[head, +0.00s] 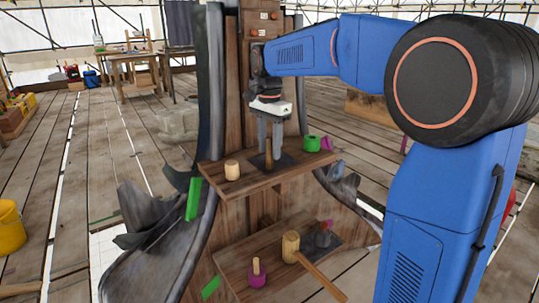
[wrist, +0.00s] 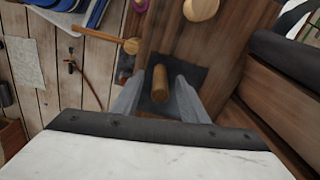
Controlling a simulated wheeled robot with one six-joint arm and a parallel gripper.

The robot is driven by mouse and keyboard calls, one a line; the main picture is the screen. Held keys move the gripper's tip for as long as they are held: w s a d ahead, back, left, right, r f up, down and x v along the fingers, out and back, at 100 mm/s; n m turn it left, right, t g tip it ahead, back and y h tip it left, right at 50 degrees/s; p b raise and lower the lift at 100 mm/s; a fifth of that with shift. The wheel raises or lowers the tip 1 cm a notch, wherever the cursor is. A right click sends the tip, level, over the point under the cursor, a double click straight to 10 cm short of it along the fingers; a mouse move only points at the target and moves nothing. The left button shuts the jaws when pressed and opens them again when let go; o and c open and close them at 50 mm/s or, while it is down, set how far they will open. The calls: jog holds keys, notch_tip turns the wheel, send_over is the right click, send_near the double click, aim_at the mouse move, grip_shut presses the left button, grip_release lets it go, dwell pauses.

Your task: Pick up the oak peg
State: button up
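The oak peg, as I take it, is a brown wooden cylinder (head: 268,158) standing on a dark square mat (head: 285,161) on the upper shelf. In the wrist view the peg (wrist: 160,84) stands between my two grey fingers, over the dark mat (wrist: 188,68). My gripper (head: 271,152) points down, with a fingertip on either side of the peg. In the wrist view my gripper (wrist: 160,92) looks open, with narrow gaps between fingers and peg. The peg's lower end is partly hidden by the fingers in the head view.
The upper shelf (head: 222,183) also holds a pale wooden cylinder (head: 232,170) at left and a green cup (head: 312,144) with a magenta piece (head: 326,143) at right. The lower shelf (head: 240,257) carries a mallet (head: 291,247), a magenta-based peg (head: 257,277) and a grey piece (head: 322,239).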

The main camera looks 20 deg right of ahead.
jog(key=shift+f, duration=0.1)
grip_shut()
